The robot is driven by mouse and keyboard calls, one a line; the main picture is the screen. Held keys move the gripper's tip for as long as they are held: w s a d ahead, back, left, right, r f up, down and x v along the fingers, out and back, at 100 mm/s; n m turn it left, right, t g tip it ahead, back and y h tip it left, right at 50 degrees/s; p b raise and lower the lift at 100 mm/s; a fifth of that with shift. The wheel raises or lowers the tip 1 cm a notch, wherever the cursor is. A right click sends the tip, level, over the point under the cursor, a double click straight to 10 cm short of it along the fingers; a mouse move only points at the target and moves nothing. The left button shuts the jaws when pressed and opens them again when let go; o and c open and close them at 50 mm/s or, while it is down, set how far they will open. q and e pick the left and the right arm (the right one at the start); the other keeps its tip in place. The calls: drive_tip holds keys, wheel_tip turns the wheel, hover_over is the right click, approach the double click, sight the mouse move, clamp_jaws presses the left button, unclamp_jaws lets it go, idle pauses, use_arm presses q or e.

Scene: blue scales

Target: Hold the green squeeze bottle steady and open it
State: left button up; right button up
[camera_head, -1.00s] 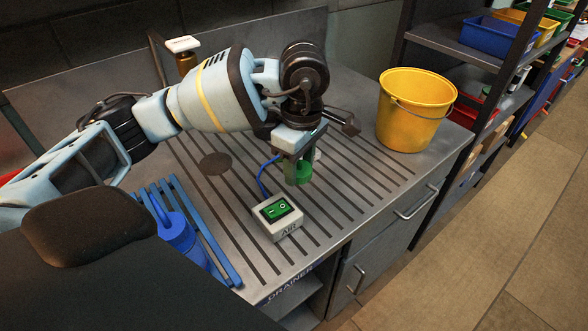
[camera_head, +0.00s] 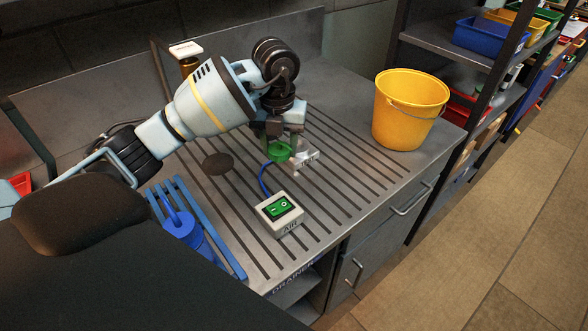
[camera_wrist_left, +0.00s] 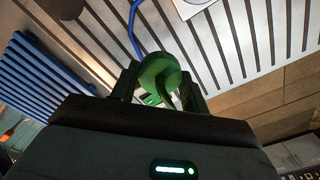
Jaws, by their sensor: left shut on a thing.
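The green squeeze bottle (camera_head: 279,153) shows only as a small green round part under my left gripper (camera_head: 282,142), over the slotted drainer. My left gripper is shut on it. In the left wrist view the green round part (camera_wrist_left: 160,72) sits between the two fingers (camera_wrist_left: 158,88), with a curved green piece beside it. The gripper and arm hide much of the bottle, and I cannot tell cap from body or whether it touches the drainer. My right gripper is not in view.
A white box with a green switch (camera_head: 279,213) stands in front, with a blue hose (camera_head: 263,180) running back. A white fixture (camera_head: 305,161) is close by the bottle. A yellow bucket (camera_head: 408,110) stands right.

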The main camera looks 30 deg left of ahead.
use_arm(q)
hover_over(281, 185)
drive_tip(key=shift+f, duration=3.2)
drive_tip(key=shift+f, duration=1.85)
drive_tip(key=shift+f, duration=0.15)
drive_tip(key=o, duration=1.1)
wheel_tip(281, 185, up, 12)
drive_tip(key=shift+r, duration=0.15)
